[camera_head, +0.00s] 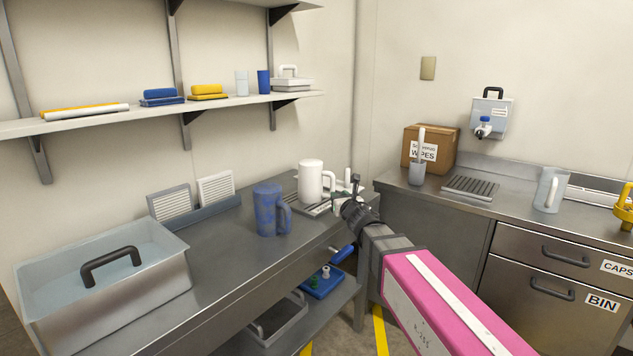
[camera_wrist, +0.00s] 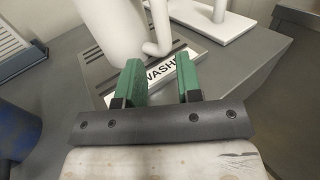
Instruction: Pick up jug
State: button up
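A white jug (camera_head: 311,181) with a side handle stands upright on a slatted drain tray (camera_head: 318,209) at the right end of the left counter. A mottled blue jug (camera_head: 267,210) stands in front of it to the left. A pale jug (camera_head: 549,190) stands on the right counter. My gripper (camera_head: 341,201) is just right of the white jug, near its handle. In the wrist view its green fingers (camera_wrist: 161,80) are apart with nothing between them. The white jug (camera_wrist: 108,35) and its handle (camera_wrist: 161,28) lie just beyond the fingertips, over a label reading "WASH".
A lidded steel bin (camera_head: 105,285) fills the left counter's front. Vent-like panels (camera_head: 193,199) stand by the wall. The right counter holds a wipes box (camera_head: 440,148), a grey cup (camera_head: 417,173) and a drain grate (camera_head: 470,188). A shelf (camera_head: 160,112) runs above.

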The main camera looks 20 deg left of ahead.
aim_at(334, 189)
jog(key=x, duration=0.8)
jog(key=shift+w, duration=0.2)
jog(key=shift+d, duration=0.1)
grip_shut()
